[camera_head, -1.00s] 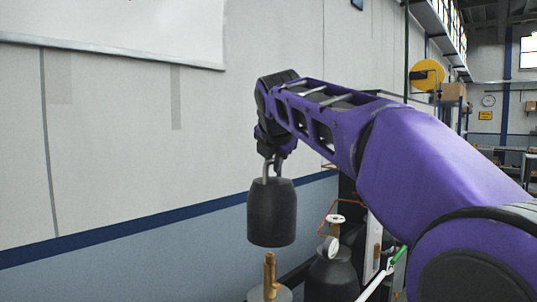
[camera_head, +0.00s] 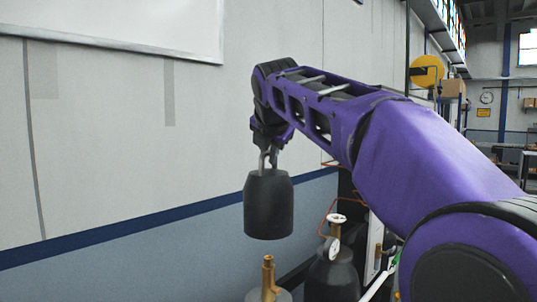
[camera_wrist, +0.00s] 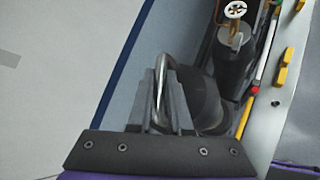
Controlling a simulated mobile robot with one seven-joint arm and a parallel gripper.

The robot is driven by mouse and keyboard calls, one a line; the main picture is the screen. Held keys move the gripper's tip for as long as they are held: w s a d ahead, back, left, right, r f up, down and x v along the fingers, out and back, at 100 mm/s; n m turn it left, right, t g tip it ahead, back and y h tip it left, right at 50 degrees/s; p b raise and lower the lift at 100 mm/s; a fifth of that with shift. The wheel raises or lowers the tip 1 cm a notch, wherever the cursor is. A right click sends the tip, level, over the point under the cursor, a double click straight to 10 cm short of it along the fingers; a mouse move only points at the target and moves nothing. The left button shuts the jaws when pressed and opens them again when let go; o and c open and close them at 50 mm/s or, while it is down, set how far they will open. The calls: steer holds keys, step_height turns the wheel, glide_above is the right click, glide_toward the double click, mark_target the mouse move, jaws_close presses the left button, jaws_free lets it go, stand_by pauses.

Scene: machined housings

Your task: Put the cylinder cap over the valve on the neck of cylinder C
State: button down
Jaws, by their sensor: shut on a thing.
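The dark grey cylinder cap (camera_head: 268,205) hangs upright from its loop handle in my gripper (camera_head: 268,158). My gripper is shut on the handle. In the wrist view my gripper (camera_wrist: 165,95) holds the metal loop, with the dark cap (camera_wrist: 205,95) behind the fingers. A brass valve (camera_head: 268,273) stands on the pale neck of a cylinder (camera_head: 268,296) at the bottom edge of the head view. The cap is above this valve, with a gap between them. No letter shows on the cylinder, so I cannot tell that it is C.
A dark cylinder (camera_head: 332,275) with a white handwheel (camera_head: 336,218) and a gauge stands close to the right, also seen in the wrist view. A wall (camera_head: 120,170) with a blue stripe runs behind. Left of the cap is free room.

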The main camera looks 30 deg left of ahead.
mark_target(270, 171)
steer(key=shift+f+b, duration=1.95)
steer(key=shift+f, duration=0.75)
steer(key=shift+p, duration=0.95)
